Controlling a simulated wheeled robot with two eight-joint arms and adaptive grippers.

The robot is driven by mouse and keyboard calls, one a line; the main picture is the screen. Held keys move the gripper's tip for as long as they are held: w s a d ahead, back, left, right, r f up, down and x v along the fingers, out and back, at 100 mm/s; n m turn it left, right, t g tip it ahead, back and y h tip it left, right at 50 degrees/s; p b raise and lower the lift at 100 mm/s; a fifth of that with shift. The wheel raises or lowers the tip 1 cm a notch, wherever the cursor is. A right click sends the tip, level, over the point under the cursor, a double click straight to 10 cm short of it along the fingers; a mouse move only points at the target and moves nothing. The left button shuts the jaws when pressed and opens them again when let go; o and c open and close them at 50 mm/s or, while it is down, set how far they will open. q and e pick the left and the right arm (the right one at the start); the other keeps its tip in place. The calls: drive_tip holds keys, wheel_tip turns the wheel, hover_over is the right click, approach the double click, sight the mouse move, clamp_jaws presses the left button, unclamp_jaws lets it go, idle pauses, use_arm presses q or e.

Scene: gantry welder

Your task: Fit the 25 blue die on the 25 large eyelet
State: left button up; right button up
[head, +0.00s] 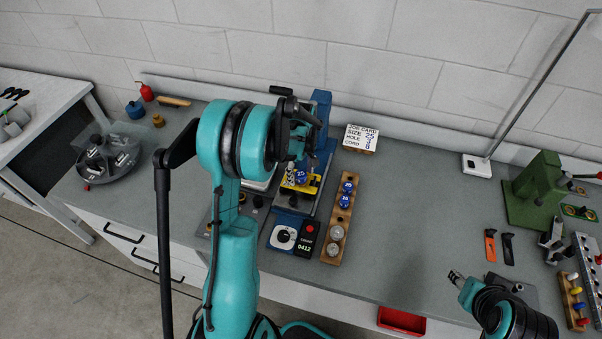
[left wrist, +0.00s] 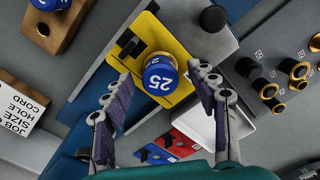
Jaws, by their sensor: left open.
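The blue die marked 25 (head: 301,176) stands on a yellow plate (head: 312,188) at the blue machine. In the left wrist view, the blue die (left wrist: 160,80) sits on the yellow plate (left wrist: 178,50), numbered face toward the camera. My left gripper (head: 300,140) is above it, its fingers (left wrist: 163,100) spread and empty. The die lies just beyond and between the fingertips, seemingly untouched. Several black posts with brass rings (left wrist: 292,68) are at the right; I cannot tell which is the 25 large eyelet. My right gripper (head: 457,277) is low at the right.
A wooden rack (head: 341,216) holds other blue dies (head: 347,187) and silver pieces. A control box (head: 309,238), a job card (head: 361,136), a green press (head: 538,192) and a red tray (head: 401,321) are around. Bench between rack and orange tool (head: 490,245) is clear.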

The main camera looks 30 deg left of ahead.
use_arm(q)
wheel_tip(320, 180, up, 12)
drive_tip(key=s+d+r+m+t+b, duration=0.2)
drive_tip(key=s+d+m+t+b, duration=0.25)
drive_tip(key=s+d+m, duration=0.4)
drive_tip(key=s+d+f+m+t+b, duration=0.2)
drive_tip(key=s+d+f+m+b, duration=0.2)
drive_tip(key=s+d, duration=0.3)
drive_tip(key=s+f+m, duration=0.1)
drive_tip(key=s, duration=0.2)
drive_tip(key=shift+s+f+m+t, duration=0.2)
drive_tip(key=shift+f+m+t, duration=0.15)
drive_tip(key=shift+f, duration=0.05)
